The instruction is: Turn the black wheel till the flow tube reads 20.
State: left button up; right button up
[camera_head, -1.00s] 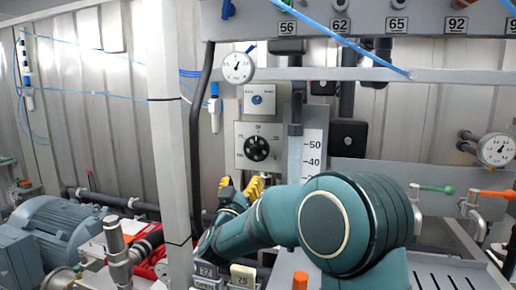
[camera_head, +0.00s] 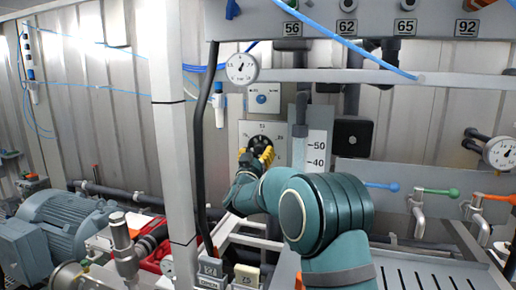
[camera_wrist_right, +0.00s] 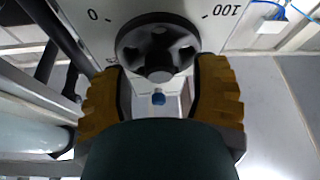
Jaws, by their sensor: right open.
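The black wheel (camera_head: 259,143) is on a pale dial plate (camera_head: 245,128) on the wall unit; my right gripper covers its lower part in the head view. In the right wrist view the black wheel (camera_wrist_right: 158,45) shows spokes and a hub, with the marks 0 and 100 on the plate. My right gripper (camera_head: 258,158) is open, its yellow fingers on either side of the wheel's lower part; I cannot tell whether they touch it. The flow tube (camera_head: 298,152) stands right of the plate with 50 and 40 readable; its lower scale is hidden behind my right arm. My left gripper is out of view.
A round gauge (camera_head: 241,69) and a small blue-knob panel (camera_head: 262,98) are above the wheel. A grey post (camera_head: 172,130) and a black hose (camera_head: 198,150) stand to the left. Valves with blue, green (camera_head: 436,191) and orange handles are at right.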

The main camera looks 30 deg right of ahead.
jog(key=shift+w+d+r, duration=0.25)
jog(key=shift+w+d, duration=0.1)
jog(key=shift+d, duration=0.05)
grip_shut()
jog(key=shift+m+b, duration=0.4)
jog(key=shift+b, duration=0.35)
jog(key=shift+r, duration=0.1)
grip_release()
